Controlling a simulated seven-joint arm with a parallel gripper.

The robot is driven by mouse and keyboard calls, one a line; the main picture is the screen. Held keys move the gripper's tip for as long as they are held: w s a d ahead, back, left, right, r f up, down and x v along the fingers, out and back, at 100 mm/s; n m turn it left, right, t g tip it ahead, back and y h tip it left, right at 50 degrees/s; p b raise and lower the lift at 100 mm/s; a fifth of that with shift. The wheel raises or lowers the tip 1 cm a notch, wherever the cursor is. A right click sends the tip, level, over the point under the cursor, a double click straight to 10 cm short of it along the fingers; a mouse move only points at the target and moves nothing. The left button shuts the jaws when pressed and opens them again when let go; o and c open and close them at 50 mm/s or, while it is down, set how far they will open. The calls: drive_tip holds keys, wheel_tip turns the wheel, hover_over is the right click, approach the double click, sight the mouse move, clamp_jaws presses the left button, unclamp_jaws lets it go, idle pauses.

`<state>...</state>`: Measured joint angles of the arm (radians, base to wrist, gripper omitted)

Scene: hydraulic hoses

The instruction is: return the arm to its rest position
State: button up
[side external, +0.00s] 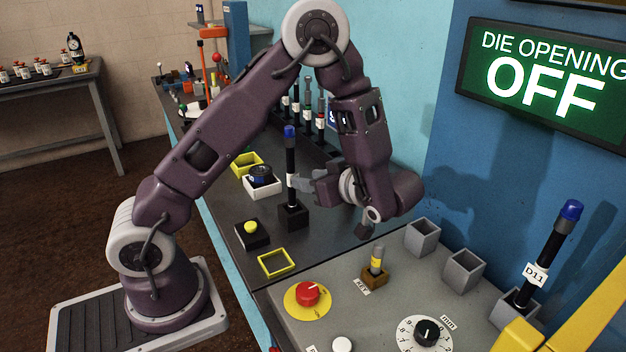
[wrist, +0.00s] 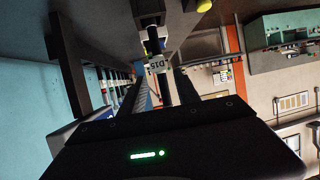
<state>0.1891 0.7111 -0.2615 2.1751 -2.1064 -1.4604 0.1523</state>
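My gripper (side external: 304,183) hangs at the end of the bent arm in the side external view, its grey fingers level and pointing left. The fingertips are right at a black upright hose (side external: 290,158) with a blue cap and a white tag. The hose stands in a black square holder (side external: 293,217). The wrist view shows a hose with a tag reading D15 (wrist: 158,66) just beyond the dark gripper body (wrist: 160,150), which has a green light. I cannot tell whether the fingers touch the hose or stand apart around it.
Several hoses stand in a rack (side external: 307,130) behind. A blue-capped hose tagged D11 (side external: 538,272) stands front right beside grey empty holders (side external: 463,270). A red knob (side external: 308,293), a dial (side external: 427,332) and a key switch (side external: 376,272) sit on the front panel. A wall sign (side external: 545,75) reads DIE OPENING OFF.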

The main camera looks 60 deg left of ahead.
drive_tip(key=shift+d+r, duration=0.1)
drive_tip(key=shift+d, duration=0.25)
